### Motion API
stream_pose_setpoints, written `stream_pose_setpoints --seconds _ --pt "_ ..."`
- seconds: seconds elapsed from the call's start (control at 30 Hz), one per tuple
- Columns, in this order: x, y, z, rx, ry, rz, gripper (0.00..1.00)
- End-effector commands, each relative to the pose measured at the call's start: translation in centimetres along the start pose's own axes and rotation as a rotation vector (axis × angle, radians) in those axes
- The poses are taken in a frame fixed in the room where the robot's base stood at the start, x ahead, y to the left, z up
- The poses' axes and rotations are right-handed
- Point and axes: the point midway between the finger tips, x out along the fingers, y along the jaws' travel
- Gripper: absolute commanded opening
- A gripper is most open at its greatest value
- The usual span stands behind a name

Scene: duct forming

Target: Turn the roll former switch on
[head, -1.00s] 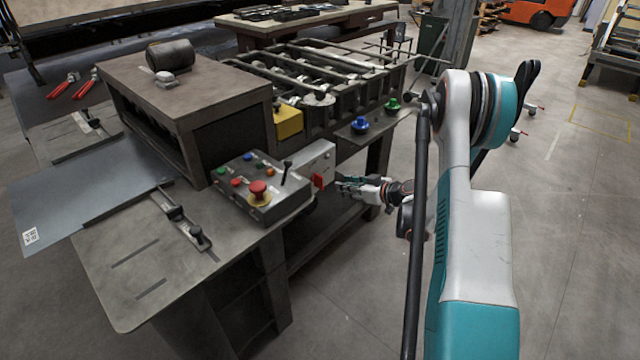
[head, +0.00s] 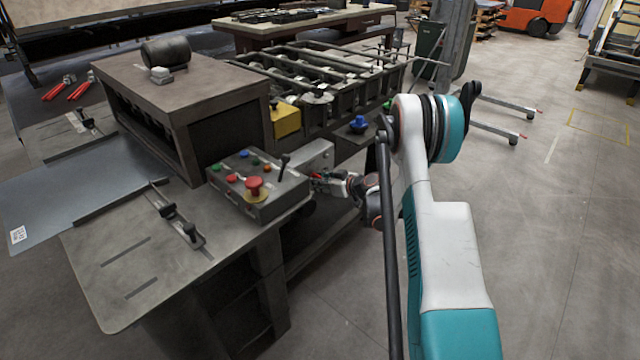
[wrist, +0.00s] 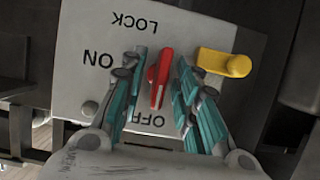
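The roll former's switch is a red handle (wrist: 160,80) on a light grey plate (wrist: 85,40) with ON, OFF and LOCK lettering, upside down in the wrist view. The handle stands nearly upright in that view, its lower end by the OFF lettering. My gripper (wrist: 160,75) is open, its teal fingers on either side of the handle, with small gaps visible. In the head view my gripper (head: 328,180) is at the grey switch box (head: 318,155) on the machine's side and mostly hides the handle.
A yellow lever (wrist: 224,62) sits right of the handle in the wrist view. A control box (head: 262,205) with a red emergency button (head: 254,187) and a black lever (head: 284,165) stands beside the switch box. Open floor lies to the right.

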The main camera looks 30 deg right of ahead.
Motion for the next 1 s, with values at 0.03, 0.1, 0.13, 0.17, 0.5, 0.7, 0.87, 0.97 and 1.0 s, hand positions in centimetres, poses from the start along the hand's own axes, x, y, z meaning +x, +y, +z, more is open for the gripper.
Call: stream_pose_setpoints --seconds 0.03,0.1,0.13,0.17,0.5,0.7,0.87,0.97,1.0 --pt "-0.01 0.00 -0.02 0.000 0.000 0.000 0.29" --pt "-0.02 0.00 -0.02 0.000 0.000 0.000 0.29" --pt "-0.03 0.00 -0.02 0.000 0.000 0.000 0.29" --pt "-0.03 0.00 -0.01 0.000 0.000 0.000 0.22" --pt "-0.05 0.01 0.00 0.001 0.000 0.000 0.00" --pt "-0.07 0.06 0.02 0.030 0.000 -0.013 0.00" --pt "-0.07 0.15 0.03 0.098 0.000 -0.041 0.00" --pt "-0.05 0.20 0.04 0.163 0.000 -0.068 0.00" --pt "-0.05 0.23 0.03 0.194 0.000 -0.080 0.00"
